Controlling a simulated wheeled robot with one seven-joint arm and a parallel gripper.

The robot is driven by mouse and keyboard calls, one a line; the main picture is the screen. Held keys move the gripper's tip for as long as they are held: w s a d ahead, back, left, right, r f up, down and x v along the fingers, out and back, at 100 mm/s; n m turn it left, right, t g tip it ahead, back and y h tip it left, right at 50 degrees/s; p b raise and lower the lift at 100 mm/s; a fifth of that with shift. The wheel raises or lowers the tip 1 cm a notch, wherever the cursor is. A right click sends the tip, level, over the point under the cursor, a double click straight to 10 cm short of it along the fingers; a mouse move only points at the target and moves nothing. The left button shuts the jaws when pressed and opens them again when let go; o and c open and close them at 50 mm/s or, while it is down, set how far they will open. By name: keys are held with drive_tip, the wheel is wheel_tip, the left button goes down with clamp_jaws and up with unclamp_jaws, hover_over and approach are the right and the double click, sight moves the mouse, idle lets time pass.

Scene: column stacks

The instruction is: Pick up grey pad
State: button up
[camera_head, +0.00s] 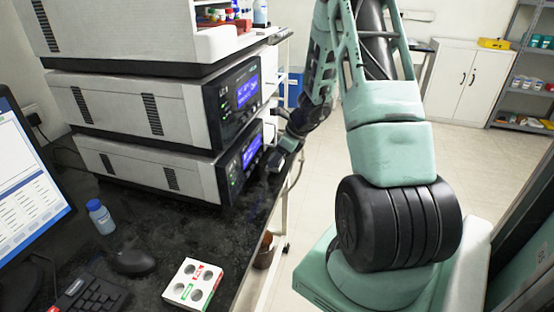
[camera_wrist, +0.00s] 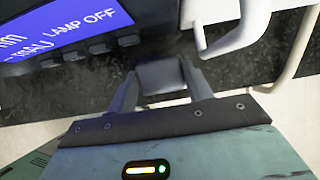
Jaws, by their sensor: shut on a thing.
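The grey pad (camera_wrist: 162,76) is a small plain grey block in the wrist view, between the two fingers of my gripper (camera_wrist: 160,90). My gripper is shut on it, just over the dark bench top. In the head view my gripper (camera_head: 282,156) is at the bench's right edge, beside the lowest instrument of the stack. The pad is too small and too covered there to make out clearly. I cannot tell whether it still touches the bench.
Stacked white instruments (camera_head: 155,165) with blue displays stand close left of my gripper. A white tube (camera_wrist: 235,35) is near the fingers. The black bench (camera_head: 150,225) holds a blue-capped bottle (camera_head: 101,217), a mouse (camera_head: 132,262) and a white block with round holes (camera_head: 194,284).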

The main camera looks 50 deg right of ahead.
wheel_tip(320, 180, up, 16)
drive_tip(key=p, duration=0.3)
drive_tip(key=shift+r, duration=0.25)
drive_tip(key=shift+o, duration=0.5)
